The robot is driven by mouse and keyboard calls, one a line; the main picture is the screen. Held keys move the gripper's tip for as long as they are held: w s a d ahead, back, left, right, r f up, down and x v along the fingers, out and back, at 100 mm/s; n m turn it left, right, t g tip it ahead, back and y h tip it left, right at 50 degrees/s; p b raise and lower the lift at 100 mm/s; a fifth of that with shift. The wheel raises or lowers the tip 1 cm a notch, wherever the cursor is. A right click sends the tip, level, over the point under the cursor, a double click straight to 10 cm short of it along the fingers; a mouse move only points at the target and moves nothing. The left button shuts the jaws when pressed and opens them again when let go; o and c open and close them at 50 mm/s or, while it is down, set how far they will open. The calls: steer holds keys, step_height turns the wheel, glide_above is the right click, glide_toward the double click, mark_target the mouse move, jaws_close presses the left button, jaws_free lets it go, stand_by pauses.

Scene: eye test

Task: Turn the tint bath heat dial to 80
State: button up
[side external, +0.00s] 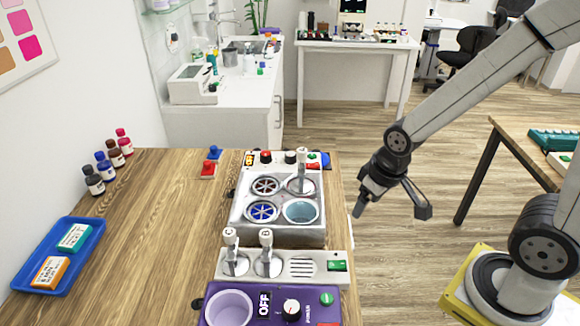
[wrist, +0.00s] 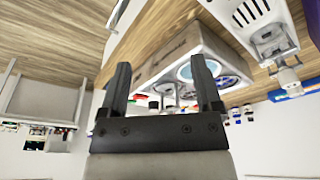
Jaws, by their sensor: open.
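A white tank unit (side external: 236,222) with four round wells, which looks like the tint bath, stands near the table's right edge. On its far end are an orange display (side external: 249,159), two dark dials (side external: 265,157) and a red-and-green switch (side external: 313,161). Their settings are too small to read. A purple unit (side external: 245,322) at the near edge has a display reading OFF and a black-and-white dial (side external: 291,309). My gripper (side external: 393,212) is open and empty, to the right of the tank unit, past the table edge. In the wrist view the tank unit (wrist: 160,65) shows beyond my open fingers (wrist: 162,82).
A white holder (side external: 338,282) with upright-handled tools stands between the two units. Another white-handled tool (side external: 302,160) stands at a well. Bottles (side external: 93,181) and a blue tray (side external: 88,254) are at left. The table middle (side external: 160,240) is clear.

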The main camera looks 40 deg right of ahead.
steer(key=shift+r, duration=0.15)
step_height(320, 180, up, 7)
steer(key=n+y, duration=0.3)
steer(key=n, duration=0.8)
glide_above(266, 154)
steer(key=s+d, duration=0.2)
steer(key=d, duration=0.1)
steer(key=shift+y, duration=0.3)
steer(key=f, duration=0.5)
steer(key=shift+w+a+f, duration=0.1)
steer(key=shift+a+f, duration=0.05)
steer(key=shift+a, duration=0.05)
steer(key=shift+f, duration=0.15)
steer(key=shift+x, duration=3.75)
jaws_close()
